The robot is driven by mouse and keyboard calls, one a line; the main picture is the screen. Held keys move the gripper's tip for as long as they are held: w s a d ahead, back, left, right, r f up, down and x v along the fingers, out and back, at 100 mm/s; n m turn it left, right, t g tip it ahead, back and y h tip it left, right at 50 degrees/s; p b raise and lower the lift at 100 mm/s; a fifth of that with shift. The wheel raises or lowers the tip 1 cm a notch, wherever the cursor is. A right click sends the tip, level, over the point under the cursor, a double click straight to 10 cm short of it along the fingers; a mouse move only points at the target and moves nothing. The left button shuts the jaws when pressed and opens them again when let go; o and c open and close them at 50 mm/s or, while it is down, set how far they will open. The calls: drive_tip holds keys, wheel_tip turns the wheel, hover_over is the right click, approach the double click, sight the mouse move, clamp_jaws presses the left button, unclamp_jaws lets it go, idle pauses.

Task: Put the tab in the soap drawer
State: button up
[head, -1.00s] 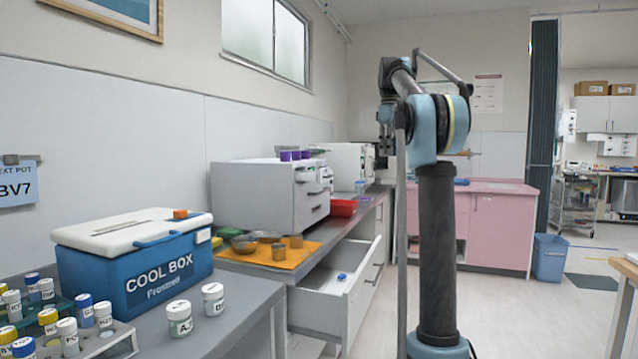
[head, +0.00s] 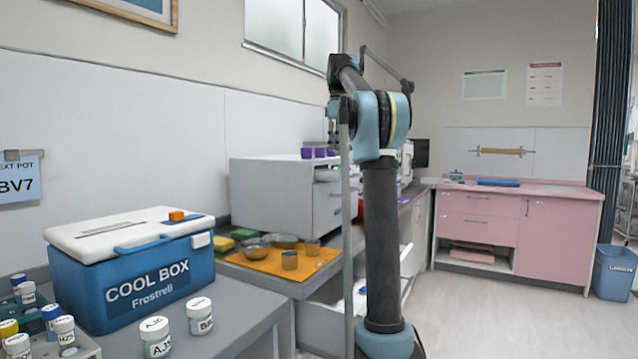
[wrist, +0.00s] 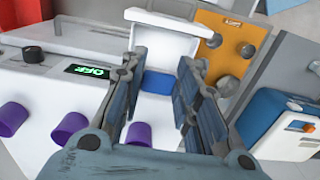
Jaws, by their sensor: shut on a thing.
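My gripper (wrist: 158,92) is shut on a blue tab (wrist: 158,82), which shows between its fingers in the wrist view. In the head view my gripper (head: 332,142) points down near the grey-white machine (head: 280,195); the tab cannot be made out there. The machine has purple cups on top and a display reading OFF (wrist: 90,71) in the wrist view. A white drawer-like part (wrist: 165,45) stands out beyond the fingers; I cannot tell whether it is the soap drawer. In the head view my arm hides part of the machine's front.
A blue cool box (head: 130,275) and labelled pots (head: 155,338) stand nearer. An open bench drawer (head: 330,312) juts out below, partly behind my arm.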

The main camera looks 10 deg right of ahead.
sight(335, 170)
drive_tip(key=shift+w+a, duration=0.1)
drive_tip(key=shift+a, duration=0.25)
drive_tip(key=shift+a, duration=0.1)
drive_tip(key=shift+f, duration=5)
drive_tip(key=o, duration=0.8)
drive_tip(key=shift+f, duration=0.1)
wheel_tip(335, 170, up, 12)
drive_tip(key=shift+r, duration=0.1)
